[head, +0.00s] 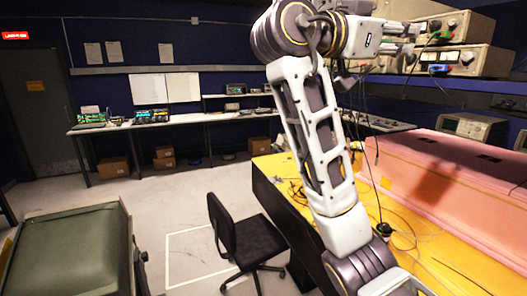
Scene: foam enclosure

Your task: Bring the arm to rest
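My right arm rises from the bottom right over the yellow table and bends at its elbow near the top of the head view. Its gripper (408,39) is at the top right, pointing to the right, in front of the stacked instruments. Its two fingers look parallel and apart, with nothing seen between them. My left arm and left gripper are not in view.
A pink foam enclosure (459,180) stands on the yellow table (276,168), with loose cables beside it. Beige instruments (461,60) sit on a shelf at the right. A black chair (248,238) and a green padded item (66,256) stand on the floor.

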